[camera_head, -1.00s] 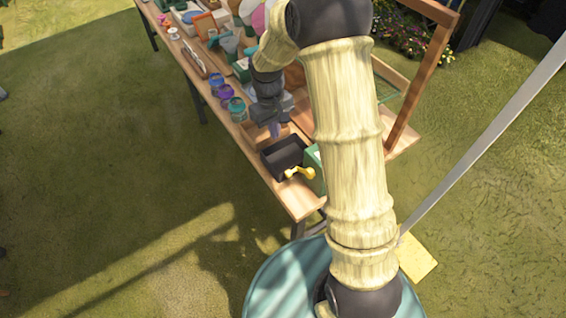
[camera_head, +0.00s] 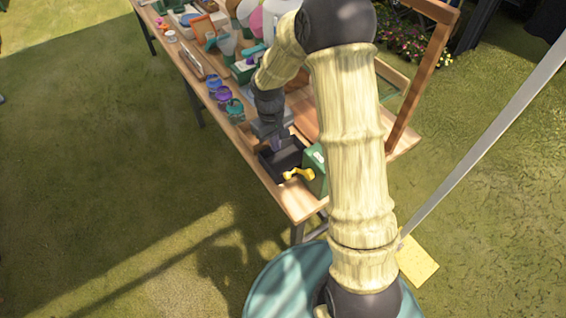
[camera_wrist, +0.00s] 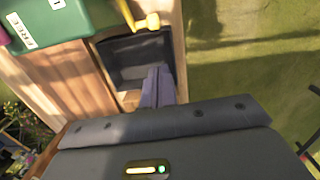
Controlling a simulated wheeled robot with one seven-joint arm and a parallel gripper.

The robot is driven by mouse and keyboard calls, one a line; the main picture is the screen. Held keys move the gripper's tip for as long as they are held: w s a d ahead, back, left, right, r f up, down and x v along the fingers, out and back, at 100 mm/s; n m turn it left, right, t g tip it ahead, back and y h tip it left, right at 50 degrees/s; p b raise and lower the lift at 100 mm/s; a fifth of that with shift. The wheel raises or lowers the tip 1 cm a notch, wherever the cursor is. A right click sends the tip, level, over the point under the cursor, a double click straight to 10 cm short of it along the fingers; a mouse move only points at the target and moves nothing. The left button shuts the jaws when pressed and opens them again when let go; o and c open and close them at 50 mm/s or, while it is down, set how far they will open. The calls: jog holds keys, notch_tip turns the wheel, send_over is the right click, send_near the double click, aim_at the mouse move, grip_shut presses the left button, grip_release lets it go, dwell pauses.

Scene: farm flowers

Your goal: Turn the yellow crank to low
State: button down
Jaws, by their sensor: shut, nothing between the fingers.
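The yellow crank (camera_head: 298,174) sticks out from the side of a green box (camera_head: 315,168) near the front end of the wooden table. In the wrist view the crank (camera_wrist: 140,20) is at the top, beside the green box (camera_wrist: 60,22), whose printed label reads "FREE". A black tray (camera_head: 280,158) lies beside the box, partly under the crank; it also shows in the wrist view (camera_wrist: 130,48). My gripper (camera_wrist: 160,72) is shut and empty, with its fingertips over the tray and apart from the crank. In the head view my gripper (camera_head: 277,145) is partly hidden by my wrist.
Three small jars, one of them teal (camera_head: 235,110), stand along the table's left edge. Several pots and tools crowd the far end. A wooden frame (camera_head: 425,80) rises on the right. Grass to the left of the table is clear.

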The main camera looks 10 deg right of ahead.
jog(key=s+f, duration=0.1)
jog(key=f, duration=0.1)
jog(key=s+d+f+p, duration=0.1)
jog(key=f, duration=0.1)
jog(key=s+f, duration=0.1)
jog(key=f, duration=0.2)
jog(key=shift+d, duration=0.35)
jog(key=shift+f, duration=0.1)
jog(key=shift+f+b, duration=0.3)
jog(key=shift+f, duration=0.2)
jog(key=shift+r, duration=0.1)
